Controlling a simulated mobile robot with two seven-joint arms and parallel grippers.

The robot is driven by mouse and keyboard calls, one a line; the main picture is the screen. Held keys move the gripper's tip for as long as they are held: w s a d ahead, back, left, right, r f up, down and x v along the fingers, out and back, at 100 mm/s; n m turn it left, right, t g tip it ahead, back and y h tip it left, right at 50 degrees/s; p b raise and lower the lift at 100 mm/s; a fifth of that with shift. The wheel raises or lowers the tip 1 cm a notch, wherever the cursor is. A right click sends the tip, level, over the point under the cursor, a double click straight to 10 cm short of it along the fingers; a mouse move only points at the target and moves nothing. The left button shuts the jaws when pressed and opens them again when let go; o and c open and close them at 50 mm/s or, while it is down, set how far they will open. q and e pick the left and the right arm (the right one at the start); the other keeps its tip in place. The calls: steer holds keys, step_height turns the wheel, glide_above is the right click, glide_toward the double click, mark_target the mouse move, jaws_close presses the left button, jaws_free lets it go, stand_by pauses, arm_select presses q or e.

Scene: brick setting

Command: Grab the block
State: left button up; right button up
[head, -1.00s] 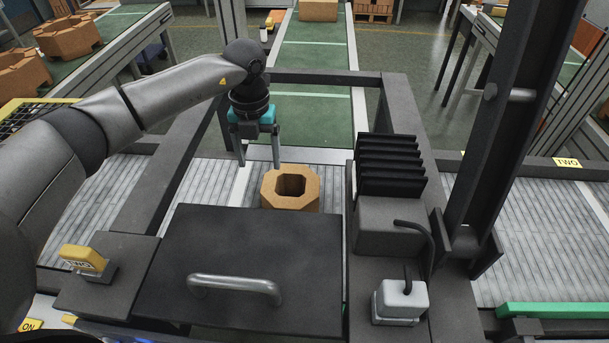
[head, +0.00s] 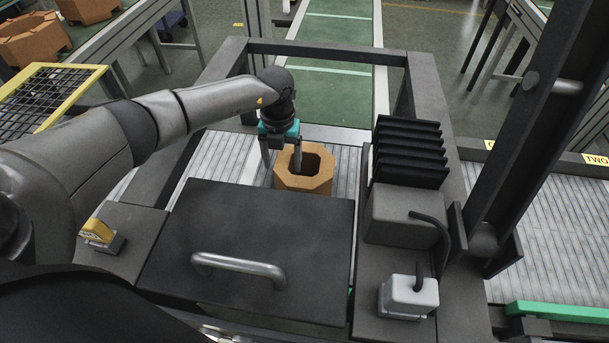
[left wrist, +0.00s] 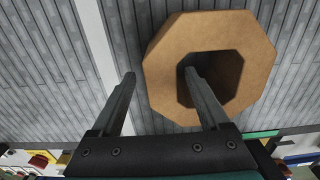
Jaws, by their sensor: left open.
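An orange-brown octagonal block (head: 304,186) with an octagonal hole sits on the grey roller conveyor, just behind the dark flat cover. My left gripper (head: 281,167) is open and points down at the block's left side. In the left wrist view the block (left wrist: 258,82) fills the upper right. There my left gripper (left wrist: 159,74) has one finger over the hole and the other outside the block's left edge, with the block's wall between them. How deep the fingers reach, and whether they touch the block, I cannot tell. My right gripper is not in view.
The dark cover (head: 250,232) with a metal handle (head: 238,264) lies in front of the block. A black ribbed unit (head: 408,155) stands right of it. A dark frame (head: 325,52) surrounds the conveyor. More brown blocks (head: 35,42) lie at the far left.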

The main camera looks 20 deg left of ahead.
arm_select(q)
step_height(320, 180, down, 4)
steer(key=shift+f, duration=0.15)
jaws_close()
stand_by(0.7)
stand_by(0.7)
steer(key=shift+w+d+r, duration=0.1)
steer(key=shift+w+r, duration=0.05)
steer(key=shift+r, duration=0.1)
